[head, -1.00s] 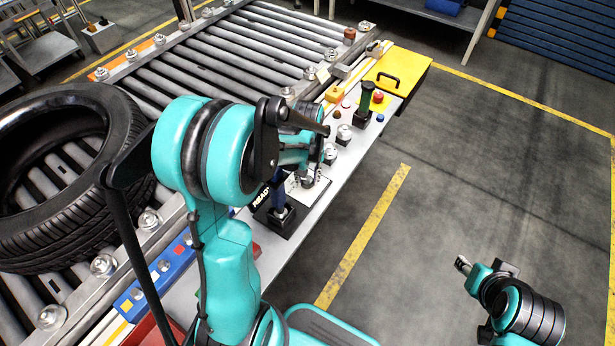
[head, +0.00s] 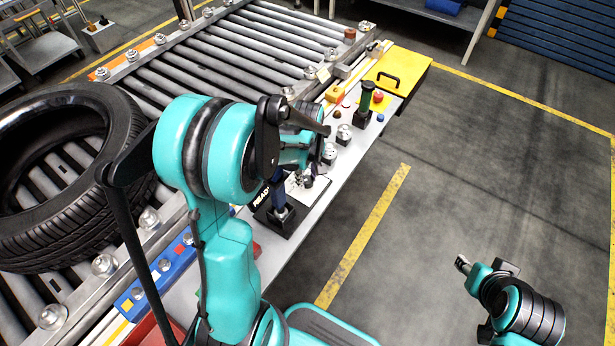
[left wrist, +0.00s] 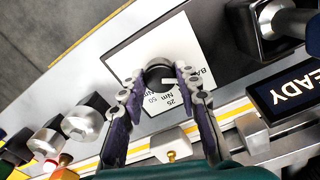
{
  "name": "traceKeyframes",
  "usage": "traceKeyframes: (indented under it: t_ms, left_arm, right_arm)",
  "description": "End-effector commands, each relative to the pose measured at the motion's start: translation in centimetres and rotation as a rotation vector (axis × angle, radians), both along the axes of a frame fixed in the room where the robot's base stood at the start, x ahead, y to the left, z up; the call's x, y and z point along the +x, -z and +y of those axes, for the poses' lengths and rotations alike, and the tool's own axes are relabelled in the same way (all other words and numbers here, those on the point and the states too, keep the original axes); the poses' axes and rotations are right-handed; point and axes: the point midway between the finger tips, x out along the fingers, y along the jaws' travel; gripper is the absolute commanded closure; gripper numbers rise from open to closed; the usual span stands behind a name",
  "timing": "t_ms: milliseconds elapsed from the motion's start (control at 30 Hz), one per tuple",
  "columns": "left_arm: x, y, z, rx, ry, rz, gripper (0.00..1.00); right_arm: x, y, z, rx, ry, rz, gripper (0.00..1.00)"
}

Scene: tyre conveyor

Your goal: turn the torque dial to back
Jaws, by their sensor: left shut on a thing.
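The torque dial (left wrist: 160,76) is a dark round knob on a white plate (left wrist: 140,57) printed "25", "50", "Nm" and part of a word starting "BA". My left gripper (left wrist: 160,90) has one finger on each side of the dial and is shut on it. In the head view, my left gripper (head: 307,180) is at the white plate (head: 296,194), and my arm partly hides it; the dial itself is hard to make out there. The dial's pointer setting cannot be read clearly. My right gripper (head: 463,264) is low at the right, over open floor, away from the panel.
Beside the dial stand a lever in a black base (head: 281,220) and a "READY" sign (left wrist: 290,95). Several knobs and buttons line the panel (head: 345,155). A tyre (head: 60,235) lies on the roller conveyor at left. The floor at right is clear.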

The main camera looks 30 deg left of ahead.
Motion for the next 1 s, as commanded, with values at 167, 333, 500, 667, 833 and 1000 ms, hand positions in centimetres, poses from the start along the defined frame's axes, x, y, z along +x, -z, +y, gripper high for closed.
traceKeyframes:
  t_ms: [167, 333, 500, 667, 833, 1000]
  left_arm:
    - [0.0, 0.0, 0.0, -0.001, -0.009, 0.001, 0.97]
    - [0.0, 0.0, 0.0, -0.001, -0.008, 0.001, 0.97]
    - [0.0, 0.0, 0.0, -0.001, -0.008, 0.000, 0.47]
    - [0.0, 0.0, 0.0, -0.001, -0.007, 0.000, 0.47]
    - [0.0, -0.2, 0.0, 0.000, -0.007, 0.000, 0.47]
    - [0.0, -2.3, 0.0, 0.000, -0.007, 0.000, 0.47]
  right_arm:
    - [0.0, 0.0, 0.0, 0.000, 0.000, 0.000, 0.60]
    - [0.0, 0.0, 0.0, 0.000, 0.000, 0.000, 0.60]
    - [0.0, 0.0, 0.0, 0.000, 0.000, 0.000, 0.60]
    - [0.0, 0.0, 0.0, 0.000, 0.000, 0.000, 0.60]
    - [0.0, 0.0, 0.0, 0.000, 0.000, 0.000, 0.60]
    - [0.0, 0.0, 0.0, 0.000, 0.000, 0.000, 0.60]
